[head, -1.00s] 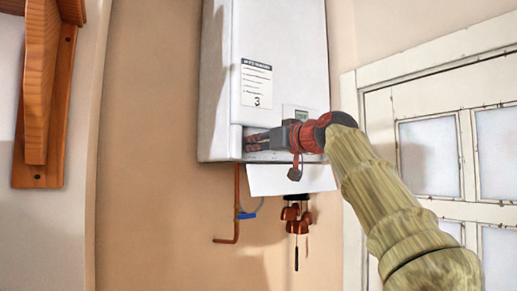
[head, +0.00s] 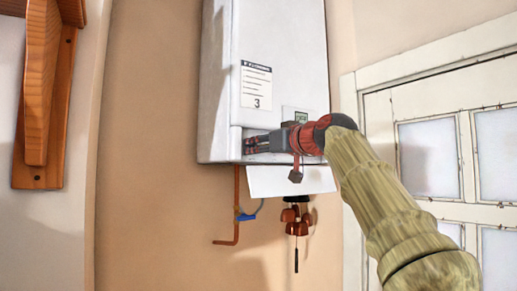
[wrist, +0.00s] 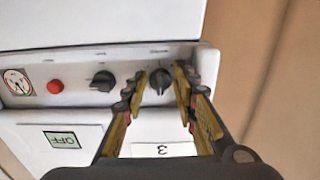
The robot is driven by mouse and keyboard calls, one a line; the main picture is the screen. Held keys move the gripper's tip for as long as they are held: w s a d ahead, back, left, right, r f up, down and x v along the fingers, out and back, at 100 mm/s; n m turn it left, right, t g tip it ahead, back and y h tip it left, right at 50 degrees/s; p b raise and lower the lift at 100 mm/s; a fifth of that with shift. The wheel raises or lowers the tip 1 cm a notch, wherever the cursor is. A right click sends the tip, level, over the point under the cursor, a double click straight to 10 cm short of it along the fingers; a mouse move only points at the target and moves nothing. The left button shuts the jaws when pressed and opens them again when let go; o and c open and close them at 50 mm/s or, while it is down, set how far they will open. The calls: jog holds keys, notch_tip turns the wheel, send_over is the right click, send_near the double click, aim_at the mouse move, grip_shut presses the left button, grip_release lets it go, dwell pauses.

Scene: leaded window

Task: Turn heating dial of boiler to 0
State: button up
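The white boiler (head: 285,60) hangs on the wall in the head view. Its control panel (wrist: 75,68) shows in the wrist view with two dark dials, a red button and a gauge. One dial (wrist: 160,78) sits between my fingertips, its ridge roughly up and down in the picture. The other dial (wrist: 102,81) lies to the left, outside my fingers. The dial markings are too small to read. My gripper (wrist: 160,84) is open, with a finger on each side of the dial and visible gaps. In the head view my gripper (head: 249,144) reaches into the panel recess and hides the dials.
The gauge (wrist: 17,82) and red button (wrist: 55,86) are further left on the panel. A display (wrist: 62,142) reads OFF.

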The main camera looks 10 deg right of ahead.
jog(key=v, duration=1.2)
dwell(0.4)
